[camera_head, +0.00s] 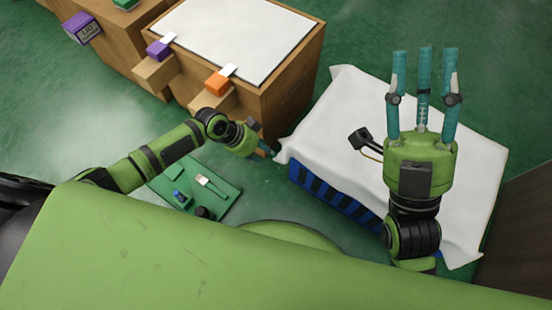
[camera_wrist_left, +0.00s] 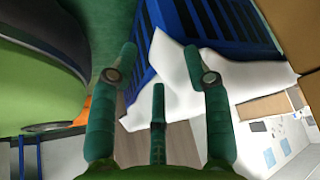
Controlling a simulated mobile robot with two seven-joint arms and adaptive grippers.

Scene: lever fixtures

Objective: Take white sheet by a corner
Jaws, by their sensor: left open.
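The white sheet (camera_head: 335,120) is draped over a blue slatted crate (camera_head: 325,195), and its corners hang past the crate's edges. My left gripper (camera_head: 270,153) is at the sheet's left corner, by the wooden cabinet. In the left wrist view its fingers (camera_wrist_left: 163,70) are open, with the white sheet (camera_wrist_left: 175,75) showing between and behind them. I cannot tell whether they touch the cloth. My right gripper (camera_head: 424,70) is open and empty above the right part of the sheet, its three fingers apart, hiding some of the sheet.
A dark object with a cord (camera_head: 361,139) shows over the sheet. A green tray (camera_head: 225,205) with small items lies on the floor at left. A brown panel (camera_head: 515,235) stands at right.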

